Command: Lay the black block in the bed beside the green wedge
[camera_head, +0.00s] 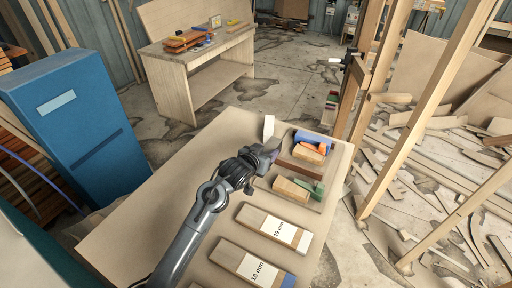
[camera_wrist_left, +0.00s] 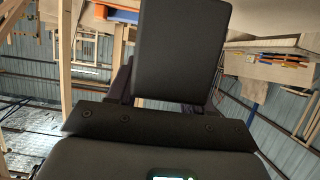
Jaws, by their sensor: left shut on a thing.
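My left gripper (camera_head: 268,156) is over the far right part of the workbench and shut on the black block. In the left wrist view the black block (camera_wrist_left: 183,50) stands up large and dark between the fingers. In the head view the block is small and hard to tell from the dark fingers. The green wedge (camera_head: 318,190) lies right of and nearer than the gripper, at the right end of a shallow bed (camera_head: 312,207). A light wood block (camera_head: 291,190) lies in the bed left of the wedge.
Behind that bed a brown tray (camera_head: 291,164) holds a blue piece (camera_head: 315,137), an orange piece and a wood block. Labelled boards (camera_head: 273,229) lie nearer on the workbench (camera_head: 176,190). A white card (camera_head: 268,128) stands behind the gripper. The bench's left part is clear.

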